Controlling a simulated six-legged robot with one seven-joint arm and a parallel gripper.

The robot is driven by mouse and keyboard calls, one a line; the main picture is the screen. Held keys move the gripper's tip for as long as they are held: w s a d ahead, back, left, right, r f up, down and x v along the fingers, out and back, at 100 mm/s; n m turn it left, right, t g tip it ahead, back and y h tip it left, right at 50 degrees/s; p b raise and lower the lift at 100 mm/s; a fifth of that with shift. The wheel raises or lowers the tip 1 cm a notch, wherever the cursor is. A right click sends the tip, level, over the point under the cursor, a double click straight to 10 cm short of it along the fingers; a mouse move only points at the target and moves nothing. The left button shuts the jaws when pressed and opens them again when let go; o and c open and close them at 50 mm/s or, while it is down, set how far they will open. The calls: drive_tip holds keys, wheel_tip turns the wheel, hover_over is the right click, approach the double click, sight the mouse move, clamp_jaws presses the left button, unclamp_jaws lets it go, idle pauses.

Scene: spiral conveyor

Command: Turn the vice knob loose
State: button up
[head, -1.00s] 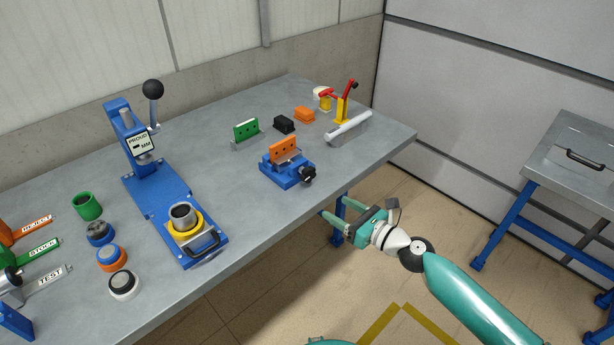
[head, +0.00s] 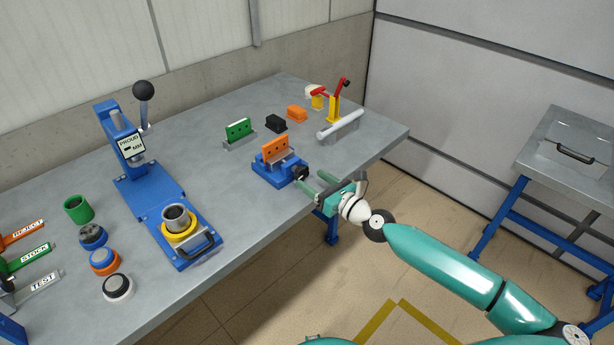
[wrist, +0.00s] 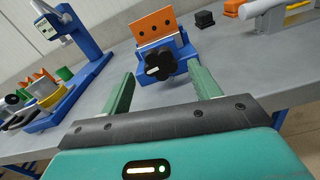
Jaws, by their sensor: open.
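The blue vice (head: 275,172) stands near the front edge of the grey table, with an orange block (head: 275,150) upright in its jaws. Its black knob (head: 300,173) faces my gripper. In the wrist view the lobed knob (wrist: 159,64) shows in front of the blue vice body (wrist: 180,50), below the orange block (wrist: 153,26). My gripper (head: 315,187) is open, its green fingers pointing at the knob. In the wrist view the gripper (wrist: 162,88) has one finger on each side of the knob's line, with the knob beyond the fingertips and apart from them.
A blue press (head: 145,165) stands left of the vice. A green block (head: 238,129), a black block (head: 275,123) and an orange piece (head: 297,113) lie behind it. A red and yellow clamp (head: 333,105) with a light bar (head: 340,128) stands right. The floor in front is clear.

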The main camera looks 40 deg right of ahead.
sight(304, 174)
drive_tip(key=shift+w, duration=1.7)
drive_tip(key=c, duration=1)
drive_tip(key=shift+o, duration=0.2)
